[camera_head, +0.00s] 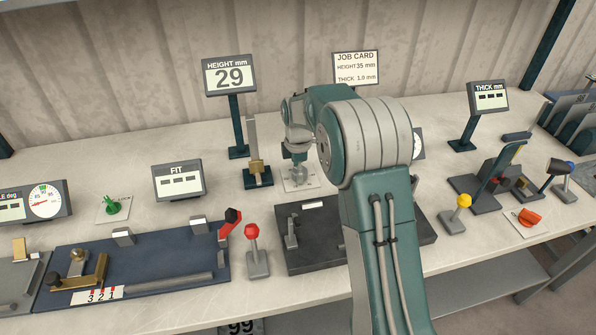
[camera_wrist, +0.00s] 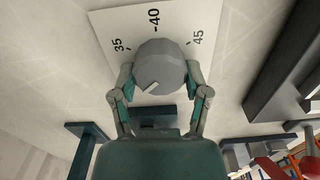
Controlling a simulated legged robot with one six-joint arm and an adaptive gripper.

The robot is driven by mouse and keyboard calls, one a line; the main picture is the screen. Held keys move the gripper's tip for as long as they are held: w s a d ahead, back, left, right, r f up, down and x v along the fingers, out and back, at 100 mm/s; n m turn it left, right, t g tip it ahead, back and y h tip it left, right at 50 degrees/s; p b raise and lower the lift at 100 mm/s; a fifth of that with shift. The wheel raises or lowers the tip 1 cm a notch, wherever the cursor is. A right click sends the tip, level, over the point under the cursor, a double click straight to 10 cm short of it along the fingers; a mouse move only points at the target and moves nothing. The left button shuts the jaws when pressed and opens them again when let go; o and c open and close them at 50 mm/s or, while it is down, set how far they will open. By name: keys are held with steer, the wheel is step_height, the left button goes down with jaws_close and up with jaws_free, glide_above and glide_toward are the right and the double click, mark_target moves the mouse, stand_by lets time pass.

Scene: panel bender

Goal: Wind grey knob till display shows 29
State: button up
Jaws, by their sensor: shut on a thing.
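The height display (camera_head: 230,77) stands at the back of the bench and reads 29 mm. The grey knob (camera_wrist: 162,62) sits on a white dial plate (camera_wrist: 110,25) marked 35, 40 and 45 in the wrist view. A pale pointer line shows on the knob, on the side toward my gripper. My gripper (camera_wrist: 160,80) is shut on the knob, with one finger on each side. In the head view, my gripper (camera_head: 299,160) is over the white plate (camera_head: 297,185), and my fingers and wrist largely hide the knob.
A brass slider post (camera_head: 256,165) stands close left of my gripper. A dark block (camera_head: 310,260) and a red-knobbed lever (camera_head: 256,255) are in front. The fit display (camera_head: 179,180) shows dashes.

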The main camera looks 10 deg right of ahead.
steer(key=shift+w+r, duration=0.15)
steer(key=shift+w, duration=0.05)
steer(key=o, duration=1.1)
steer(key=shift+o, duration=0.2)
steer(key=shift+a, duration=0.1)
steer(key=shift+s, duration=0.1)
step_height(320, 180, up, 12)
